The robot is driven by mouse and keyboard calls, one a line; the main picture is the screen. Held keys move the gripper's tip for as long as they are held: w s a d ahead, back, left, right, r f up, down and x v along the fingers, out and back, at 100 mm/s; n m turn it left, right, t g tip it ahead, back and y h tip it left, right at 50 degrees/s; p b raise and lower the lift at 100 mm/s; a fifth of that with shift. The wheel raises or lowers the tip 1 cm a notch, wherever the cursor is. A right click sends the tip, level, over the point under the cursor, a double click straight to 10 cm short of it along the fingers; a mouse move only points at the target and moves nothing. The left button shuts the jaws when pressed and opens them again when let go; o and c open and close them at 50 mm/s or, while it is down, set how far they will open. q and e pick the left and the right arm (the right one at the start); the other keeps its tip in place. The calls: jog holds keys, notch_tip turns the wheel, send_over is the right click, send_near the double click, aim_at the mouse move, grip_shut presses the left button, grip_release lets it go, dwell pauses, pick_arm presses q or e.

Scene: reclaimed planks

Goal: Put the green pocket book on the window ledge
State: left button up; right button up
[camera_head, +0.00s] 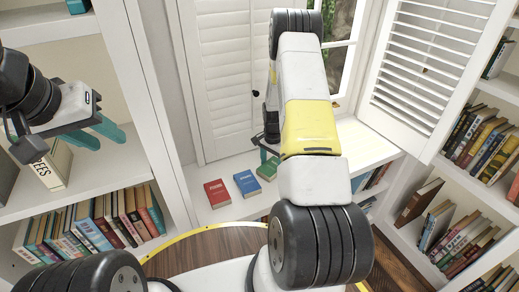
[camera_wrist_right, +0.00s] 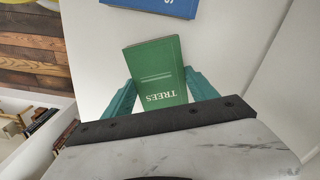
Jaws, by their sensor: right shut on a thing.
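The green pocket book (camera_head: 267,169), marked TREES, is beyond my right forearm in the head view, at the right end of a short row of books over a white surface. In the right wrist view the green book (camera_wrist_right: 158,62) is between the teal fingers of my right gripper (camera_wrist_right: 160,78), which is shut on it. I cannot tell whether the book touches the surface. The white window ledge (camera_head: 368,143) shows under the window, partly hidden by my right arm. My left gripper (camera_head: 94,134) is open and empty at the left bookshelf.
A blue book (camera_head: 247,183) and a red book (camera_head: 217,193) lie left of the green one. A cream book (camera_head: 52,165) stands on the left shelf near my left gripper. Open white shutters (camera_head: 428,55) flank the window. A full bookcase (camera_head: 480,145) stands at the right.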

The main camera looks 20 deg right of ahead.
jog(key=shift+f, duration=0.2)
jog(key=o, duration=1.5)
jog(key=shift+r, duration=0.1)
notch_tip(320, 180, up, 12)
notch_tip(320, 180, up, 10)
jog(key=r+n+t, duration=0.1)
jog(key=n, duration=0.1)
send_over(272, 166)
jog(key=s+a, duration=0.2)
jog(key=a, duration=0.1)
jog(key=s+a+r+n+t+y, duration=0.1)
jog(key=s+a+r+n, duration=0.1)
jog(key=s+a+r, duration=0.3)
jog(key=s+a+r+n+t, duration=0.1)
jog(key=s+r+n, duration=0.1)
jog(key=r, duration=0.5)
jog(key=s+a+r+n+t, duration=0.1)
jog(key=s+a+r+n, duration=0.1)
jog(key=s, duration=0.4)
jog(key=s+a+r+n+t, duration=0.1)
jog(key=s+r+n, duration=0.1)
jog(key=s, duration=0.3)
jog(key=s+a+r+n+t+y, duration=0.1)
jog(key=s+a+r+n, duration=0.1)
jog(key=s+r, duration=0.2)
jog(key=shift+s+a, duration=0.15)
jog(key=shift+s, duration=0.5)
jog(key=shift+s+a, duration=0.15)
jog(key=shift+s, duration=0.5)
